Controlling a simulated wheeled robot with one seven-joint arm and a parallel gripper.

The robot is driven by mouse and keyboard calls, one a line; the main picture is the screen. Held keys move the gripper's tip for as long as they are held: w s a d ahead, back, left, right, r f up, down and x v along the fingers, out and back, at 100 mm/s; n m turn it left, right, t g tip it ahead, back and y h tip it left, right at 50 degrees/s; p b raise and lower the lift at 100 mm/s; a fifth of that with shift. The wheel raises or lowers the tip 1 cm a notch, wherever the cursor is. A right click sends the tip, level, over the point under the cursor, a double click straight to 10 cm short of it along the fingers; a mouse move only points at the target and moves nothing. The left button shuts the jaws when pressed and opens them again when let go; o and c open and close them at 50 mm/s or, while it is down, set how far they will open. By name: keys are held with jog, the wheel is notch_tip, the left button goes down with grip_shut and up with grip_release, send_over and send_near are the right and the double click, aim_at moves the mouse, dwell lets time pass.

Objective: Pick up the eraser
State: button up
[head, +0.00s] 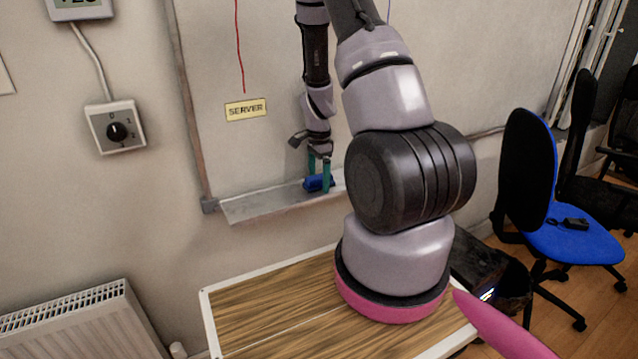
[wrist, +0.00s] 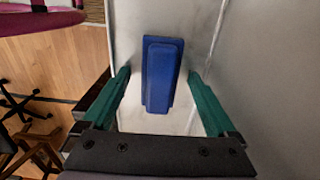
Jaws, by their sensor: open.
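The blue eraser (head: 317,183) lies on the whiteboard's metal tray (head: 262,204). In the wrist view the eraser (wrist: 161,75) is upright in the picture, with a raised narrower block on a wider base. My gripper (head: 320,172) is down at the tray with its green fingers on either side of the eraser. In the wrist view my gripper (wrist: 160,95) is open, with a gap between each finger and the eraser. My arm hides the right part of the tray in the head view.
The whiteboard (head: 270,60) stands behind the tray, with a yellow SERVER label (head: 246,109) above it. A wooden table (head: 270,310) is below. A radiator (head: 80,325) is at lower left, and a blue chair (head: 570,240) is at right.

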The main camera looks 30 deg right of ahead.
jog(key=c, duration=1.4)
jog(key=shift+c, duration=0.2)
jog(key=shift+r, duration=0.25)
